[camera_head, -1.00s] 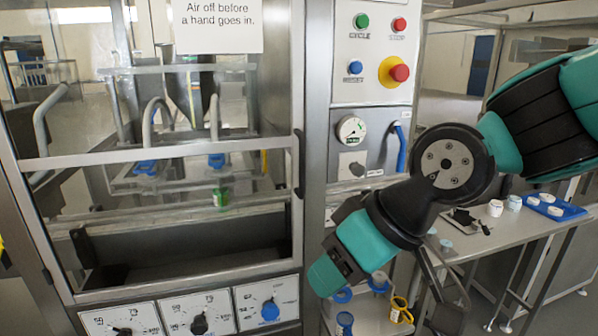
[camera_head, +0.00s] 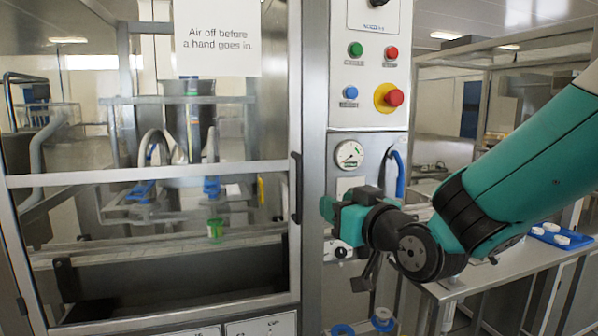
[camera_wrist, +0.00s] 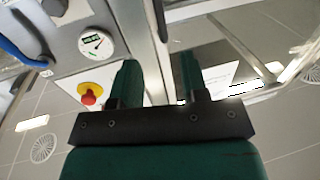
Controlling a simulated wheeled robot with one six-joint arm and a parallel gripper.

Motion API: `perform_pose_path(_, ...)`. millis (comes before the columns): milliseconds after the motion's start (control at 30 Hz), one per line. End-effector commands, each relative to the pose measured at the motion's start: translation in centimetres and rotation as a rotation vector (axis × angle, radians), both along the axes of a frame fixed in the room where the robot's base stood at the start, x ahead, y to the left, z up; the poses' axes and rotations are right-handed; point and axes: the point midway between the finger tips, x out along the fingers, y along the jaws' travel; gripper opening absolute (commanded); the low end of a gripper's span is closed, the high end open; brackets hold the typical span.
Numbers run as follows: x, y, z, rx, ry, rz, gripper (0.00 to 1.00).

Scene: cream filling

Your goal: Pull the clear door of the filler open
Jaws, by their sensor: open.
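The filler's clear door (camera_head: 150,176) is a metal-framed pane at the left of the head view and looks closed. Its black upright handle (camera_head: 297,188) is on the door's right edge. My gripper (camera_head: 327,209) is just right of the handle, in front of the steel post, apart from the handle as far as I can tell. In the wrist view my gripper (camera_wrist: 157,68) shows two green fingers spread apart with nothing held between them. A dark bar that looks like the handle (camera_wrist: 159,20) shows ahead of the gap between the fingers.
The control panel with a red stop button (camera_head: 393,97) and a gauge (camera_head: 349,154) stands right of the door. A blue hose (camera_head: 398,175) hangs close by my gripper. A table with a blue tray (camera_head: 566,240) is at the right.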

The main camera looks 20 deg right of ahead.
Motion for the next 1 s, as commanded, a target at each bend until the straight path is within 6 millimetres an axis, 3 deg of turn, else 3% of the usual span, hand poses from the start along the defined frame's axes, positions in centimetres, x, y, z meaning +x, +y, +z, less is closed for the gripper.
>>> perform_pose_path(33, 0.3, 0.0, 0.7, -0.001, 0.008, -0.003, 0.41)
perform_pose_path(333, 3.6, 0.6, 0.5, 0.002, 0.007, -0.007, 0.41)
perform_pose_path(600, 9.6, 1.9, 0.3, 0.0, 0.003, -0.004, 0.41)
perform_pose_path(800, 13.0, 2.6, 0.1, 0.001, 0.001, -0.005, 0.41)
perform_pose_path(1000, 14.6, 2.9, 0.0, 0.002, 0.001, -0.005, 0.41)
